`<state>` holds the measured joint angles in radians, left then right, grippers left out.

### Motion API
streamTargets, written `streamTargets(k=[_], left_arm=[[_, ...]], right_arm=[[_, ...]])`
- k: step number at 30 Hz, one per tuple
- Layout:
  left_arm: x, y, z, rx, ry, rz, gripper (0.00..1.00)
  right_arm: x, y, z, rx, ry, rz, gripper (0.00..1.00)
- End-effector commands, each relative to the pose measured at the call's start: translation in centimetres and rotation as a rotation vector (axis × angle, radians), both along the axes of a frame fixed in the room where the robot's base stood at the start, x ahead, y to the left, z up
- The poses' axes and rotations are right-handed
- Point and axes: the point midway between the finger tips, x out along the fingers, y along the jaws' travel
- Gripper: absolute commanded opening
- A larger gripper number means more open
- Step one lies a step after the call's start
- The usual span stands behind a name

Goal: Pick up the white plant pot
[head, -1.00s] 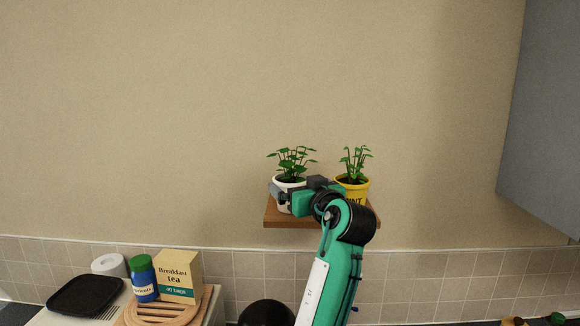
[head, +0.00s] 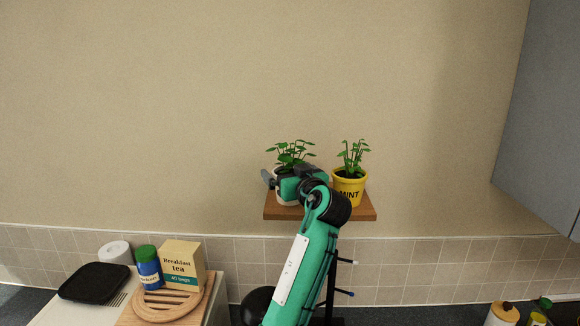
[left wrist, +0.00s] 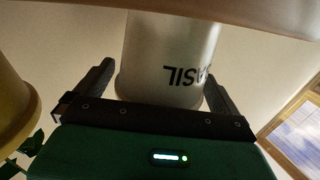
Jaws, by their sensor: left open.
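The white plant pot (head: 286,201), with a leafy green plant (head: 291,152), stands on a small wooden wall shelf (head: 318,214). My left gripper (head: 274,181) is in front of it in the head view and hides most of it. In the left wrist view the picture is upside down, and the white pot (left wrist: 170,60) shows upside-down lettering ending in "SIL". The open left gripper (left wrist: 158,72) has one finger on each side of the pot. I cannot tell whether the fingers touch it. My right gripper is not in view.
A yellow pot (head: 349,190) marked "MINT" stands close on the right of the shelf; it also shows in the left wrist view (left wrist: 12,110). A tea box (head: 182,265) and blue jar (head: 148,268) stand lower left. A grey cabinet (head: 545,120) is at right.

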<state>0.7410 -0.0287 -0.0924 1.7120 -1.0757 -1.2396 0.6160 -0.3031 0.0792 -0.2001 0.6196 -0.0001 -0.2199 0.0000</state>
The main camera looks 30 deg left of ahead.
Motion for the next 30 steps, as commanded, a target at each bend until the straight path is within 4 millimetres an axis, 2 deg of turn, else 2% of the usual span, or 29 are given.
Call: streamTargets(k=[2,9,10,22,26,30], left_arm=[[0.0,0.0,0.0,0.000,0.000,0.000,1.00],[0.0,0.0,0.0,0.000,0.000,0.000,0.53],[0.0,0.0,0.1,0.001,-0.002,0.000,0.49],[0.0,-0.1,0.6,0.000,-0.004,0.000,0.49],[0.0,-0.1,1.6,-0.001,-0.006,0.000,0.49],[0.0,-0.1,3.6,-0.001,-0.008,0.000,0.49]], right_arm=[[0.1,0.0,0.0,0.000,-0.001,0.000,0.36],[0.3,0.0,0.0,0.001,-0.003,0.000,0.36],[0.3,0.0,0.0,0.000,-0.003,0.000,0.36],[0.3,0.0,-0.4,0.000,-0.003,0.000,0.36],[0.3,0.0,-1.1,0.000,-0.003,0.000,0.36],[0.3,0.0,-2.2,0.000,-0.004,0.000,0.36]])
